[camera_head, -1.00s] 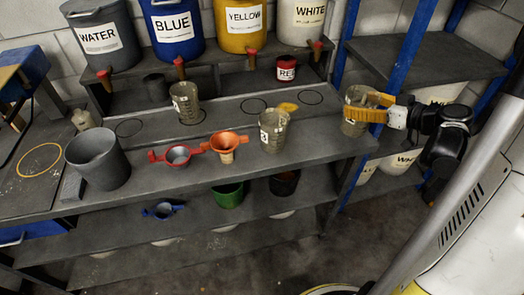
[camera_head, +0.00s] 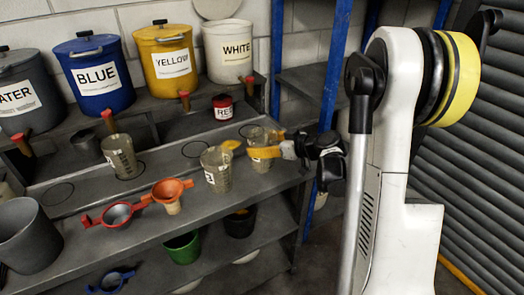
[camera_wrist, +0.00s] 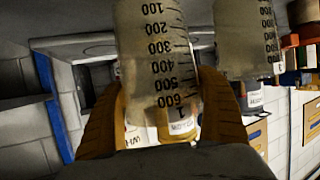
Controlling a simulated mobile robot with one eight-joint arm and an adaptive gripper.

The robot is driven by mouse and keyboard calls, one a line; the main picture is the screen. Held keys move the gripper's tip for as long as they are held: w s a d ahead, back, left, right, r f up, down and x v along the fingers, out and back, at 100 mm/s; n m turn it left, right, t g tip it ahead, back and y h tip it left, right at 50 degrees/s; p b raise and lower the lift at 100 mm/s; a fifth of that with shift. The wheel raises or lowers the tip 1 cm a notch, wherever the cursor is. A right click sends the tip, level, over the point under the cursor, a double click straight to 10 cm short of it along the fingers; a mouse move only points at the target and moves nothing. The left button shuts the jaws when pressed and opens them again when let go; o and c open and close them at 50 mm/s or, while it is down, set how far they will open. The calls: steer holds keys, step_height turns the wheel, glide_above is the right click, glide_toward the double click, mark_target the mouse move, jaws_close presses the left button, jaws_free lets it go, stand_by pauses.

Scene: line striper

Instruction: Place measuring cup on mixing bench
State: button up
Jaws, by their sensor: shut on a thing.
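My gripper (camera_head: 264,151) has yellow fingers, shut on a clear measuring cup (camera_head: 256,137) over the right part of the grey mixing bench (camera_head: 152,220). I cannot tell whether the cup touches the bench top. In the wrist view my gripper (camera_wrist: 165,115) has a finger on each side of the cup (camera_wrist: 158,55), whose scale runs from 100 to 600. A second measuring cup (camera_head: 216,170) stands just left of the held one, and it also shows in the wrist view (camera_wrist: 245,38). A third cup (camera_head: 120,157) stands farther left.
A small red tin (camera_head: 223,107) stands behind. Labelled buckets (camera_head: 97,76) line the upper shelf. Black rings mark the bench top. A blue shelf post (camera_head: 333,75) rises behind my gripper.

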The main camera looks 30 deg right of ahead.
step_height(320, 180, down, 2)
steer(key=shift+r, duration=0.1)
steer(key=shift+b, duration=0.3)
steer(key=o, duration=1.1)
